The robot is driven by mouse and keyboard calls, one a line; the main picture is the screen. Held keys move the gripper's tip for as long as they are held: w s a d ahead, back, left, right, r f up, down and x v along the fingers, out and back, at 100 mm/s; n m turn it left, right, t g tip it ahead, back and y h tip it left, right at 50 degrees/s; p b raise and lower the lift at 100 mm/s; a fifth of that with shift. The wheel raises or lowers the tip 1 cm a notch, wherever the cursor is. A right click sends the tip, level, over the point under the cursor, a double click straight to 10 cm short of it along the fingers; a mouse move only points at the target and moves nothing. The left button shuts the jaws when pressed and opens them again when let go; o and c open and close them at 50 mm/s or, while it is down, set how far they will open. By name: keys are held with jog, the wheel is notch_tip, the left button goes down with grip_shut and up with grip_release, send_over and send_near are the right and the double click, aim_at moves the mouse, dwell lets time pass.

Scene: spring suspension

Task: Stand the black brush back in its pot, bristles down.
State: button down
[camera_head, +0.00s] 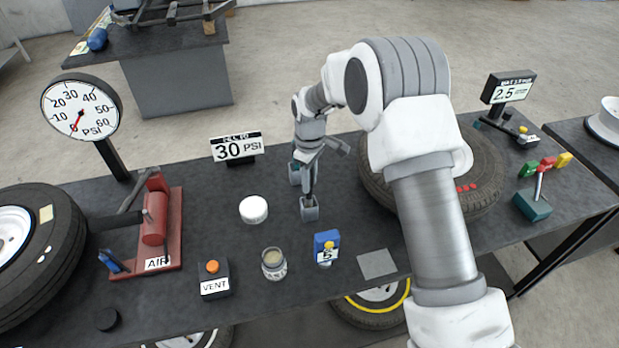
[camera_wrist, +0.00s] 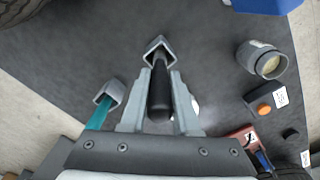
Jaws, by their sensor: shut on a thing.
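My gripper (camera_head: 309,176) points down over the middle of the bench. In the wrist view its fingers (camera_wrist: 160,80) are closed around a black handle (camera_wrist: 160,97), which I take for the black brush. The handle lines up with a small grey square holder (camera_wrist: 160,47), also seen in the head view (camera_head: 310,212). I cannot tell whether its lower end is inside the holder or above it. The bristles are hidden. An open round jar with pale contents (camera_head: 273,264) stands nearer the front edge; it also shows in the wrist view (camera_wrist: 262,62).
A teal-handled tool (camera_wrist: 99,115) is at another grey holder (camera_wrist: 111,92) beside the gripper. A white round lid (camera_head: 253,209), the VENT box (camera_head: 215,281) and a blue box (camera_head: 326,246) stand nearby. A tyre (camera_head: 475,195) lies right; the red AIR device (camera_head: 155,225) stands left.

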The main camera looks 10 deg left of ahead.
jog(key=shift+f, duration=0.55)
jog(key=c, duration=0.6)
grip_release()
notch_tip(320, 180, up, 17)
jog(key=shift+r+b, duration=0.2)
jog(key=shift+b, duration=0.6)
